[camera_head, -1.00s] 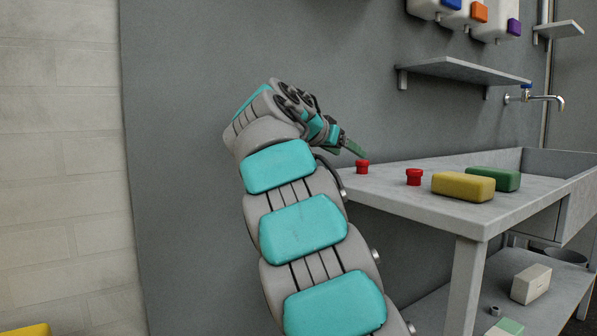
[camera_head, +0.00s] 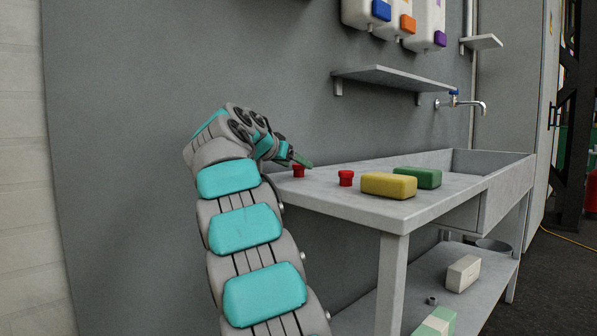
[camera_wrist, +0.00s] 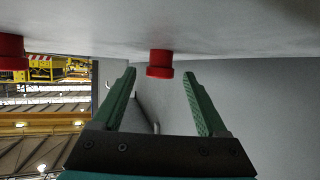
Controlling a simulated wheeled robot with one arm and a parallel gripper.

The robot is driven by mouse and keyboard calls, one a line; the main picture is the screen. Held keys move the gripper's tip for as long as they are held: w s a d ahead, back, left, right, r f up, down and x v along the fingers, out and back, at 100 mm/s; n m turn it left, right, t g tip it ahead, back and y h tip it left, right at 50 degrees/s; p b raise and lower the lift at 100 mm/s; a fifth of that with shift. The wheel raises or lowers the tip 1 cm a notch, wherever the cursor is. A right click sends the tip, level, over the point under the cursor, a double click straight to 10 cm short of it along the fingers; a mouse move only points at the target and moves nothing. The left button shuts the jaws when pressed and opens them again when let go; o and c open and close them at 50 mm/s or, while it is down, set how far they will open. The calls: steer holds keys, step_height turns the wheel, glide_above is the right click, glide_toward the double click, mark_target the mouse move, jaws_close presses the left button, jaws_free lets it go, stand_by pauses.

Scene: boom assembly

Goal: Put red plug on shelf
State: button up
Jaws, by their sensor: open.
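Two red plugs stand on the grey table (camera_head: 388,217): the left plug (camera_head: 298,172) near its left end, the right plug (camera_head: 346,178) beside a yellow block. My gripper (camera_head: 296,160) is low at the left plug, with a green finger partly in front of it. In the wrist view, where the tabletop shows upside down above, my open gripper (camera_wrist: 159,76) has one plug (camera_wrist: 159,65) centred between its fingertips, apparently not gripped. The other plug (camera_wrist: 12,52) is at the left edge. A grey wall shelf (camera_head: 430,79) is above the table, its visible top empty.
A yellow block (camera_head: 389,186) and a green block (camera_head: 418,177) lie on the table near the sink (camera_head: 490,163). A tap (camera_head: 470,104) is on the wall. Dispensers (camera_head: 392,20) hang above the shelf. A smaller shelf (camera_head: 482,42) is further right.

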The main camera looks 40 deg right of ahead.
steer(key=shift+w+d+f, duration=0.1)
steer(key=shift+w+d, duration=0.05)
steer(key=shift+d, duration=0.25)
steer(key=shift+c, duration=0.4)
jaws_close()
